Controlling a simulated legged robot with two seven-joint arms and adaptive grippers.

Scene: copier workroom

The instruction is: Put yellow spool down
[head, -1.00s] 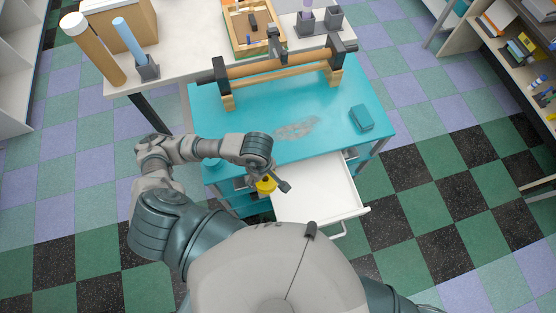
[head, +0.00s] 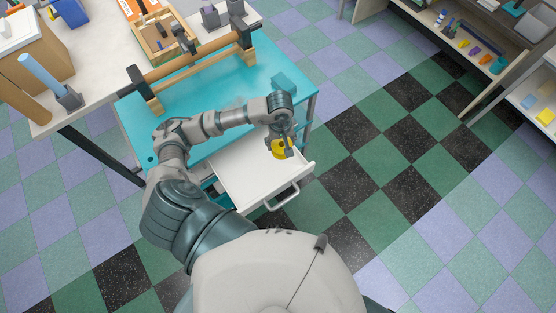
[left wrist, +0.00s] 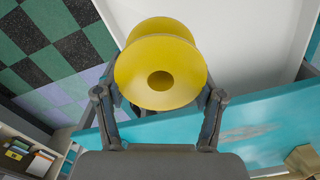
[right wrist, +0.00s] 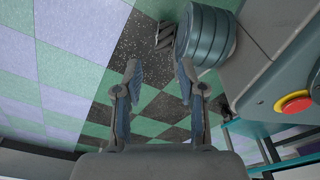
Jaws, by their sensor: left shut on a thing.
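The yellow spool (head: 280,148) is held in my left gripper (head: 283,143), over the right part of the open white drawer (head: 236,168) in the head view. In the left wrist view the yellow spool (left wrist: 160,70) fills the space between the two fingers, its flange and centre hole facing the camera, with the white drawer (left wrist: 235,30) behind it. I cannot tell whether the spool touches the drawer floor. My right gripper (right wrist: 158,85) shows in the right wrist view with its fingers apart and nothing between them, above the checkered floor.
The drawer slides out of a turquoise cart (head: 205,88) carrying a roller frame (head: 195,68) and a turquoise block (head: 284,82). Shelves (head: 480,45) stand at the upper right. Open floor lies to the right.

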